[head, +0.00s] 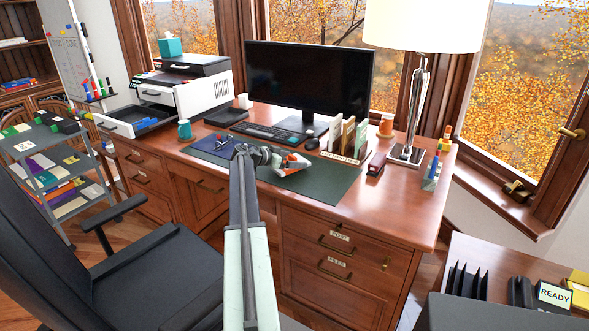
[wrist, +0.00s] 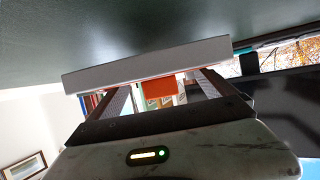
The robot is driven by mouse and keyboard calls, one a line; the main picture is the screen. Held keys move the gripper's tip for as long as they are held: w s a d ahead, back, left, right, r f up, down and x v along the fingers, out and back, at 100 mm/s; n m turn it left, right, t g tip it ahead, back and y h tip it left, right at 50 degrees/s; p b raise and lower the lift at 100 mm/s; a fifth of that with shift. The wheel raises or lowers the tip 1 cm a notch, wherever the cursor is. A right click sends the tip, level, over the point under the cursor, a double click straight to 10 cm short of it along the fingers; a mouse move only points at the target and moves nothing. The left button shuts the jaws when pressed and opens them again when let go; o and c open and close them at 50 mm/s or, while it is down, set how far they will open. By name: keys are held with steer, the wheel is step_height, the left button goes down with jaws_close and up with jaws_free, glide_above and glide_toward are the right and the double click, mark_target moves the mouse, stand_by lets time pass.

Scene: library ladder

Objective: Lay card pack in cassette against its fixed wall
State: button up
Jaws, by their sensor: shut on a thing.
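My gripper (head: 283,164) is low over the green desk mat, at the end of my arm. In the wrist view my gripper (wrist: 165,90) is shut on a flat white slab with an orange part between the fingers; this looks like the card pack (wrist: 150,63). The slab lies across both fingertips, slightly tilted in the picture. Whether it touches the mat cannot be told. The cassette (head: 117,129) appears to be the pulled-out tray of the white printer at the left of the desk, with something dark and blue inside. Its fixed wall is too small to make out.
The printer (head: 205,97) stands behind the tray. A teal cup (head: 184,130) is right of it. The monitor (head: 308,78), keyboard (head: 262,132), upright file rack (head: 345,140) and lamp (head: 410,100) stand behind the mat (head: 335,182). An office chair (head: 150,270) is in front.

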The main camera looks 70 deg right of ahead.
steer(key=shift+f+b, duration=0.65)
steer(key=shift+f, duration=0.65)
steer(key=o, duration=1.1)
